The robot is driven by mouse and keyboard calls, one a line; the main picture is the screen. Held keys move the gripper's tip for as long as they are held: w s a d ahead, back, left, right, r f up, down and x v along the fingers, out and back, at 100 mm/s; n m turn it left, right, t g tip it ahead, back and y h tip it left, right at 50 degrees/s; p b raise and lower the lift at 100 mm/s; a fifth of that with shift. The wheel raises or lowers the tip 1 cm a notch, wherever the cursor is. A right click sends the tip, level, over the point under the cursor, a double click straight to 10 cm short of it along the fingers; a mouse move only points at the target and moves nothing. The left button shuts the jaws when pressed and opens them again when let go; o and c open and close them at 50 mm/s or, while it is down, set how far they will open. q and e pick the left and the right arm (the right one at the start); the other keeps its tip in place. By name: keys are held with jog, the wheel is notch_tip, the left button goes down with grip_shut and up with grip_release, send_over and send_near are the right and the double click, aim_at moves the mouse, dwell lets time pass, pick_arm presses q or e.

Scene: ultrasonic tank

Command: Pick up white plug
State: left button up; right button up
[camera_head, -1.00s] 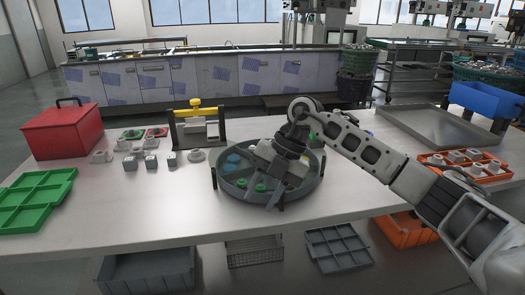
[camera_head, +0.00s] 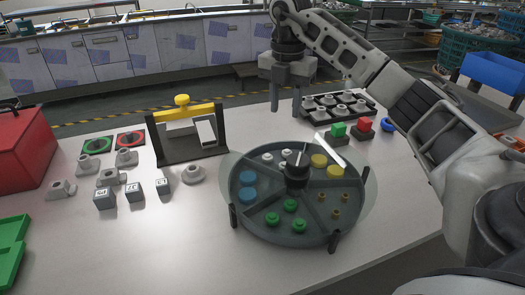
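Several small white plugs (camera_head: 268,157) lie in the back-left compartment of a round grey divided tray (camera_head: 247,222) on the table. Other compartments hold blue discs (camera_head: 247,178), green plugs (camera_head: 287,206), yellow discs (camera_head: 319,161) and small brown pieces (camera_head: 336,197). My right gripper (camera_head: 286,106) points down behind and above the tray's back rim. Its two fingers are apart with nothing seen between them. My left gripper is not in view.
A yellow-topped fixture (camera_head: 182,101) stands behind left of the tray. Grey fittings (camera_head: 194,173) and cubes (camera_head: 134,191) lie to the left.

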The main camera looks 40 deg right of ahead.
notch_tip(320, 180, down, 4)
jog(key=f+b, duration=0.1)
jog(key=b, duration=0.1)
send_over(284, 163)
notch_tip(284, 163, down, 4)
jog(key=shift+r+p, duration=0.1)
jog(key=shift+p, duration=0.25)
jog(key=shift+f, duration=0.9)
notch_tip(284, 163, down, 4)
jog(key=shift+s+r+p, duration=0.1)
jog(key=shift+r+p, duration=0.1)
jog(key=shift+p, duration=0.5)
jog(key=shift+f, duration=0.65)
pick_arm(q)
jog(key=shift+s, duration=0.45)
pick_arm(e)
jog(key=c, duration=0.7)
